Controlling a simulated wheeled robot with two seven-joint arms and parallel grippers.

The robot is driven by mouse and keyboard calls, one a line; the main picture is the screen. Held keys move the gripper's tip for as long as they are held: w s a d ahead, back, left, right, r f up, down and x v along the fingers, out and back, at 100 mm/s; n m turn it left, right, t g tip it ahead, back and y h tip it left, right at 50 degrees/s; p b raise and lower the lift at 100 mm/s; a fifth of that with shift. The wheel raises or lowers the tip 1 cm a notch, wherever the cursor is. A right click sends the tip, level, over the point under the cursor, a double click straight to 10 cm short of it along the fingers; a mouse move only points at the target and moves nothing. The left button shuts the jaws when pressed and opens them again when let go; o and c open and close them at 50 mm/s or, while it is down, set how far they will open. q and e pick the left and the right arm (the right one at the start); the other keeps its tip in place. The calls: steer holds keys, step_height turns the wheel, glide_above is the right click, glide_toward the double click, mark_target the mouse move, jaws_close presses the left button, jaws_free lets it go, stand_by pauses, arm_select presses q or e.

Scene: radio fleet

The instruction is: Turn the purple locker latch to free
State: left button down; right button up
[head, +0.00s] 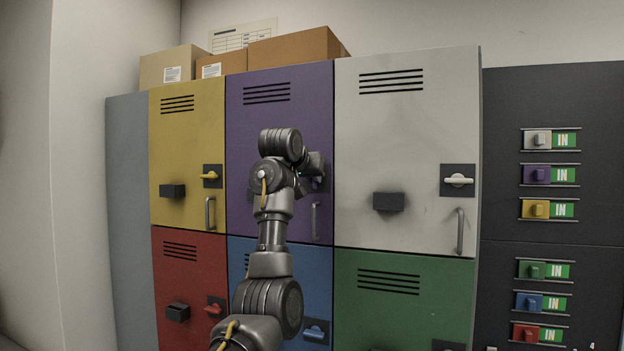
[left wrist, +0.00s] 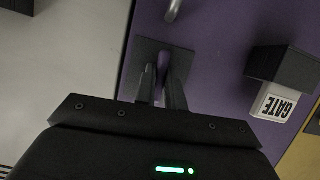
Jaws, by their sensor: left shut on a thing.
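The purple locker (head: 305,105) is the upper middle door; it also fills much of the left wrist view (left wrist: 220,28). My left gripper (head: 317,172) is at the latch on the right side of this door. In the left wrist view, my left gripper (left wrist: 163,85) has its fingers close together over the dark square latch plate (left wrist: 147,48), shut on the purple latch (left wrist: 164,63). The fingers hide most of the latch, so its angle cannot be told. My right gripper is not in view.
A door handle (head: 316,222) is just below the latch. A dark box with a white GATE tag (left wrist: 275,101) sticks out from the purple door. Yellow (head: 180,130), white (head: 400,130), red, blue and green lockers surround it. A dark panel (head: 505,100) with coloured sliders marked IN stands right.

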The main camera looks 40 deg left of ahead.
arm_select(q)
steer(key=shift+m, duration=0.3)
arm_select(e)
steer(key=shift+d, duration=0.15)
arm_select(q)
steer(key=c, duration=1.5)
jaws_free()
